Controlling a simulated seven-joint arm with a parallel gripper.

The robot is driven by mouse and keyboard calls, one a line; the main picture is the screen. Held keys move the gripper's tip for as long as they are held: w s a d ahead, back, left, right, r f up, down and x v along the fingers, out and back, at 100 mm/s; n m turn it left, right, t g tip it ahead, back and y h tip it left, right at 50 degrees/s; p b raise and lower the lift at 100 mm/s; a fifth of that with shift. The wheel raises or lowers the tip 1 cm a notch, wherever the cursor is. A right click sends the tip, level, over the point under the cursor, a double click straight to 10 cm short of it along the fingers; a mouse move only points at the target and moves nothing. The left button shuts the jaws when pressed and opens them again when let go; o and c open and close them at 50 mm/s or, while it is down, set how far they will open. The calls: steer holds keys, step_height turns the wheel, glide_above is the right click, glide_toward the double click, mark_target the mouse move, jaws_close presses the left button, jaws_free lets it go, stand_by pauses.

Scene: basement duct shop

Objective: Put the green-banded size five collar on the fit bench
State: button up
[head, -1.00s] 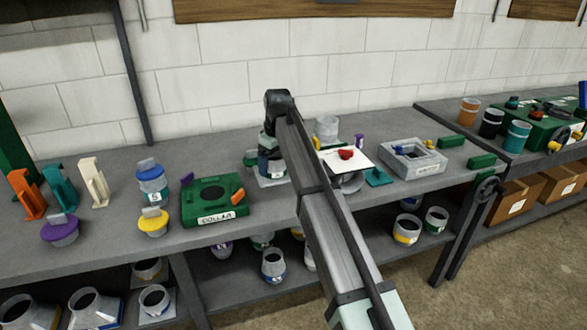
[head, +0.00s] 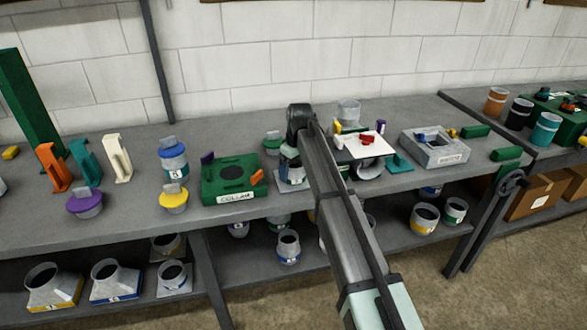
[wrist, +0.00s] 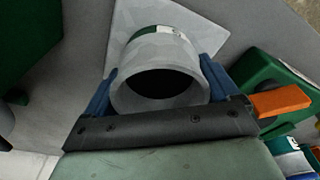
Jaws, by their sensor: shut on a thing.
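A grey collar with a green band and a square flange plate fills the middle of the wrist view (wrist: 160,62); its size mark is too small to read. My gripper (wrist: 160,78) is shut on it, one blue finger on each side of the round wall. In the head view the collar (head: 291,176) is low at the bench, just right of the green fixture labelled COLLAR (head: 222,191), partly hidden by my gripper (head: 289,158). I cannot tell whether its plate touches the bench top (head: 130,220). No bench is marked as the fit bench.
A white card with a red piece (head: 362,145) stands close right of my arm. A grey labelled box (head: 434,149) is farther right. Lidded pieces (head: 173,199) and coloured stands (head: 87,163) are at left. Several collars (head: 109,281) sit on the lower shelf.

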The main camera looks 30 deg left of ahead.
steer(key=shift+f, duration=0.1)
steer(key=o, duration=1)
steer(key=r, duration=0.4)
steer(key=d+r, duration=0.1)
steer(key=r, duration=0.7)
steer(key=shift+s+d+r, duration=0.1)
steer(key=shift+s+d, duration=0.05)
steer(key=shift+d, duration=0.05)
